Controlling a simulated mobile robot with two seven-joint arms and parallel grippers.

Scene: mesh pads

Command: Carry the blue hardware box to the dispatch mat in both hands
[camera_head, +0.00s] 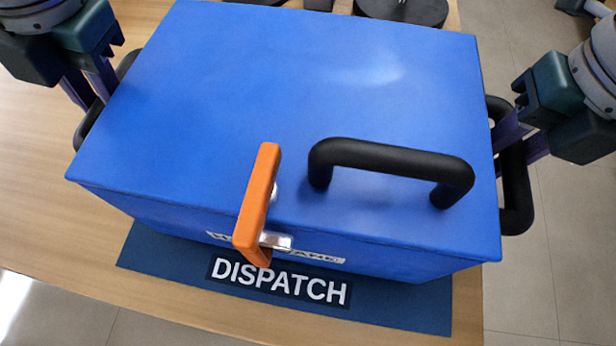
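The large blue hardware box (300,90) is level over the dark blue dispatch mat (400,310), whose front strip with the word DISPATCH shows. I cannot tell whether the box's underside touches the mat. The box has a black lid handle (390,157), an orange latch lever (257,205) at the front and a black handle on each side. My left gripper (97,92) is shut on the left side handle, its fingertips partly hidden. My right gripper (522,145) is shut on the right side handle. The label on the box front is partly covered by the lever.
The wooden table (35,210) is bare at the left, and its front edge runs close to the mat. The table's right edge is near the box's right side, with tiled floor (570,260) beyond. Dark round objects (402,10) are partly visible behind the box.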

